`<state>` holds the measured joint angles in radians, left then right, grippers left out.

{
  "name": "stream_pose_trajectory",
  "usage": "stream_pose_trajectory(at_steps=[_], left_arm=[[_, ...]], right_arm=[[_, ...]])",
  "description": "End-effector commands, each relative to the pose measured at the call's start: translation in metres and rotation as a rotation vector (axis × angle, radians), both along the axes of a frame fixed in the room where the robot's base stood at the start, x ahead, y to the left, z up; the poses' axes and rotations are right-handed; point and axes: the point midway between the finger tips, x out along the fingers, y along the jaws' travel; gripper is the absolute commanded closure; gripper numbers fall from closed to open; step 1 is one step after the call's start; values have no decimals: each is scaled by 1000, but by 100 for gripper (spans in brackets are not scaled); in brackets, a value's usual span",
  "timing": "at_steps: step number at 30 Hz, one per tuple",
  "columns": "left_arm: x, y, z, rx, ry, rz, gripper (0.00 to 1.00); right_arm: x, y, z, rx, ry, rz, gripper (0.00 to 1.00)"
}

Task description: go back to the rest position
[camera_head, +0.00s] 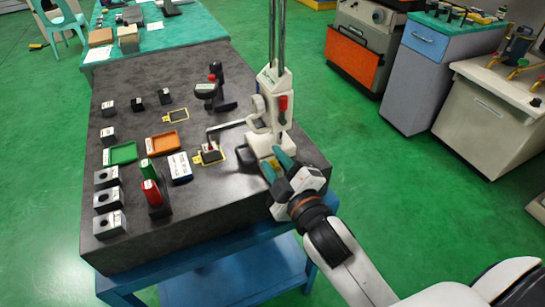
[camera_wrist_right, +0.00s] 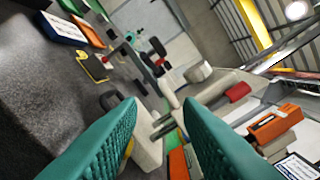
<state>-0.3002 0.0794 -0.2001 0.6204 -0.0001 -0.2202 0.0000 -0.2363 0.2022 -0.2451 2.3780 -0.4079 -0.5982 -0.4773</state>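My right gripper (camera_head: 276,162) is at the right side of the dark granite table (camera_head: 230,205), its teal fingers beside the base of a white height gauge (camera_head: 268,110). In the right wrist view my right gripper (camera_wrist_right: 162,112) has its two teal fingers apart with a clear gap. A white part of the gauge (camera_wrist_right: 148,140) shows behind the gap; nothing appears clamped. Whether a finger touches the gauge I cannot tell. My left gripper is in neither view.
A yellow-edged pad (camera_head: 198,160), a blue-and-white box (camera_head: 180,168), an orange tray (camera_head: 162,141), a green tray (camera_head: 122,154) and several blocks lie left of the gauge. A second table (camera_head: 180,37) stands behind. Cabinets (camera_head: 405,85) stand at the right. Green floor lies between.

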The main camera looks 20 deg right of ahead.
Motion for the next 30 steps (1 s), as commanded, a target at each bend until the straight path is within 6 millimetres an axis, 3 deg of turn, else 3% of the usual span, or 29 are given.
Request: stream_pose_trajectory(at_steps=[7, 11, 15, 18, 24, 29, 30], left_arm=[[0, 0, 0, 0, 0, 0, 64], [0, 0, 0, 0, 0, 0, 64], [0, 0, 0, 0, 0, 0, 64], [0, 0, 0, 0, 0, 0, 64], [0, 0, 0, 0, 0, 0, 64], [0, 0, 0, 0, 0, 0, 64], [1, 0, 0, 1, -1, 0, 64]], right_arm=[[-1, -2, -5, 17, 24, -7, 68], [-16, -13, -45, 132, 206, -66, 68], [-58, -27, -111, 334, 536, -192, 68], [-93, -30, -146, 443, 730, -275, 68], [-158, -30, -188, 587, 1033, -427, 68], [-210, -27, -207, 664, 1243, -545, 68], [-202, -27, -220, 659, 1237, -541, 68]])
